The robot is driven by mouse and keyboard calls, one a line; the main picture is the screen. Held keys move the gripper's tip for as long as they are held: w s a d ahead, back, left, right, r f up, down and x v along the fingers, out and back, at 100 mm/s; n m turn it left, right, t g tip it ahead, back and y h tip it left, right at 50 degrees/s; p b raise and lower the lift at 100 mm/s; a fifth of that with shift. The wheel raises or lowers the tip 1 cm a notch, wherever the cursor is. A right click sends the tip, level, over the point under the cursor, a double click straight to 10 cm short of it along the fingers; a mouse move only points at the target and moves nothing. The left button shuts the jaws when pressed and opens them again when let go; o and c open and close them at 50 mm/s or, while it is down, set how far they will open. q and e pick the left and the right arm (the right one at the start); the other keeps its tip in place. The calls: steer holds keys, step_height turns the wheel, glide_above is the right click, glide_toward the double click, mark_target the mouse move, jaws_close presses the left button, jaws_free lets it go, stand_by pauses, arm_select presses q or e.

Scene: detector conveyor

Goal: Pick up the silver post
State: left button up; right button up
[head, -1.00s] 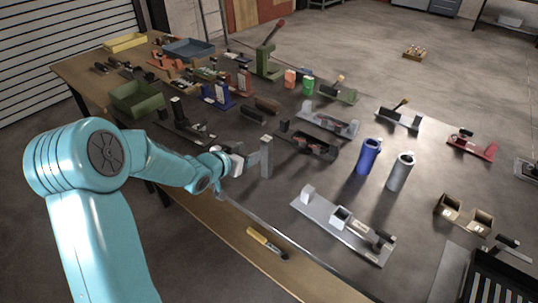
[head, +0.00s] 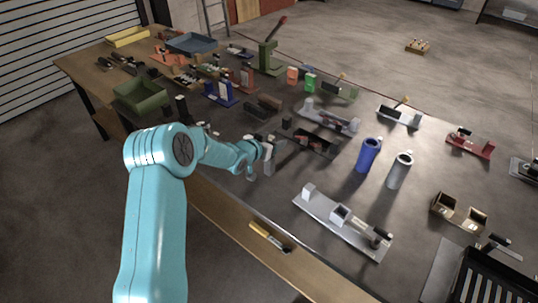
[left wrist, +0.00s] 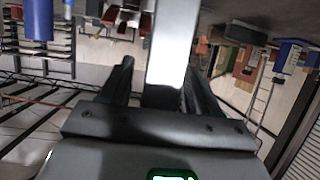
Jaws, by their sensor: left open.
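The silver post (head: 269,162) stands upright on the dark table near its front edge in the head view. My left gripper (head: 261,149) is at the upper part of the post, partly covering it. In the left wrist view the post (left wrist: 174,45) rises as a bright flat-sided bar between the two dark fingers of my left gripper (left wrist: 160,85). The fingers are open, one on each side of the post. A gap shows on the left side; contact on the right side cannot be told. My right gripper is not in view.
A blue cylinder (head: 368,155) and a grey cylinder (head: 400,170) stand to the right. A long silver fixture (head: 340,222) lies in front of them. A dark fixture (head: 308,140) is close behind the post. A yellow-handled tool (head: 268,236) lies at the front edge.

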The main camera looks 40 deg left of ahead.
arm_select(q)
steer(key=shift+c, duration=0.3)
jaws_close()
